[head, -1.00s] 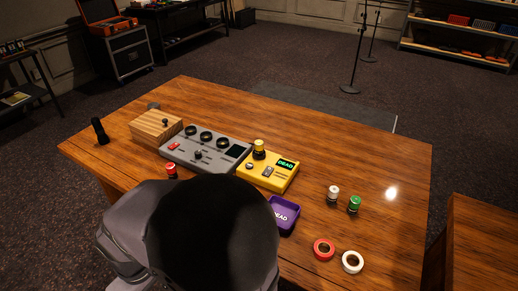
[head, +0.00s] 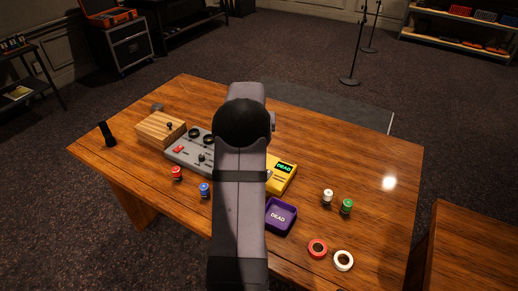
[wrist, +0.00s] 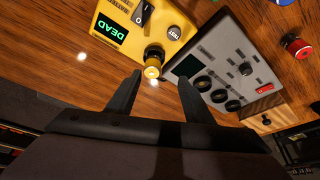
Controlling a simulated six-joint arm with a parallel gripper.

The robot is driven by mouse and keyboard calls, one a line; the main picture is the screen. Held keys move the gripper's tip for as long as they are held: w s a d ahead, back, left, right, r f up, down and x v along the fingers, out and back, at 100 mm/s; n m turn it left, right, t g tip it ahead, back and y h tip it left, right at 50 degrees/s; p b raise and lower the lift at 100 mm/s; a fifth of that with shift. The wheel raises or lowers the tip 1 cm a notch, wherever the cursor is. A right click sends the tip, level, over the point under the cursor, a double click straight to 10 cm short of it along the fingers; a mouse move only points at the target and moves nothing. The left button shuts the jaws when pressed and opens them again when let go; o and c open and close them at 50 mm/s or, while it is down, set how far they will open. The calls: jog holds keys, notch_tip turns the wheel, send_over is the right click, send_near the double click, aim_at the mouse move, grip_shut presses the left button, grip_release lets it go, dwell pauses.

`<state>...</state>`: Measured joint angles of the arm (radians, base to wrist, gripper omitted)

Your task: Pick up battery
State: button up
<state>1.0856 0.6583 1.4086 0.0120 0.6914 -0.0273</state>
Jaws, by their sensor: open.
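A yellow battery (wrist: 152,66) stands upright at the edge of the yellow tester (head: 284,172), whose screen reads DEAD. The tester also shows in the wrist view (wrist: 150,30). My gripper (wrist: 160,76) is open and empty, its two fingertips just short of the battery, one to each side in the picture. My arm hides the gripper and this battery in the head view. Other batteries stand on the table: red (head: 177,174), blue (head: 204,190), white (head: 327,196) and green (head: 347,206).
A grey mixer (head: 188,155) with knobs stands left of the tester, beside a wooden box (head: 160,130). A purple tray (head: 281,216) marked DEAD is in front. The table's right side is mostly clear.

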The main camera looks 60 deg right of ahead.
jog(key=shift+s+d+p+x, duration=0.2)
jog(key=shift+p+x, duration=0.4)
jog(key=shift+x, duration=0.65)
jog(key=shift+s+d+p+x, duration=0.2)
jog(key=shift+p+x, duration=0.4)
jog(key=shift+x, duration=0.65)
jog(key=shift+s+d+p+x, duration=0.2)
jog(key=shift+p+x, duration=0.4)
jog(key=shift+x, duration=0.6)
jog(key=shift+r, duration=0.1)
jog(key=shift+c, duration=0.6)
grip_shut()
